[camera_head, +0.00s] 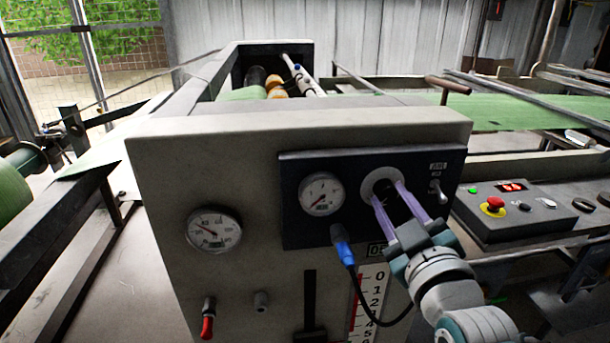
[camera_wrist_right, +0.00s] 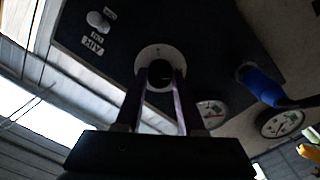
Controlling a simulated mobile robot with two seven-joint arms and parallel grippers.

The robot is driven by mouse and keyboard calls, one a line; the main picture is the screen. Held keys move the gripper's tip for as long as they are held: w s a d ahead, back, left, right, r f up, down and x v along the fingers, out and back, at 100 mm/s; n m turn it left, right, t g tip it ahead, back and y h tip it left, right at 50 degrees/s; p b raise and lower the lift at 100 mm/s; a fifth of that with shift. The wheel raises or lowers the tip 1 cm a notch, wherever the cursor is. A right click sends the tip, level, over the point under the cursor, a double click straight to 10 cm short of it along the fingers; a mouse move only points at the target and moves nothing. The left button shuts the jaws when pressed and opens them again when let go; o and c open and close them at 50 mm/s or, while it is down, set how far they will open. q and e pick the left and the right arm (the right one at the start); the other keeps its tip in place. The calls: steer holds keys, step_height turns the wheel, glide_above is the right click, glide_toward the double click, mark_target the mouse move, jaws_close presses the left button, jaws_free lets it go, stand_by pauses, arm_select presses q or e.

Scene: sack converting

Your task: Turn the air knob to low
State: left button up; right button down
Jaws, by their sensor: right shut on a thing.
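The air knob (camera_wrist_right: 160,73) is a dark round knob in the middle of a pale round dial plate (camera_head: 372,179) on a dark control panel (camera_head: 295,225). My right gripper (camera_head: 387,193) reaches up from the lower right, with its two purplish fingers on either side of the knob. In the right wrist view, my right gripper (camera_wrist_right: 161,80) is shut on the knob, one finger at each side. The fingers partly cover the knob and dial in the head view, and I cannot read the knob's setting. My left gripper is not in view.
A gauge (camera_head: 322,194) sits left of the dial, and another gauge (camera_head: 214,231) lower left. A blue plug (camera_head: 342,244) with a black cable hangs below the panel. A toggle switch (camera_head: 436,188) is at the right. A red button (camera_head: 494,204) sits on a side box.

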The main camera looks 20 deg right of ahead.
steer(key=c, duration=0.5)
jaws_free()
steer(key=p+v, duration=0.1)
steer(key=v, duration=0.9)
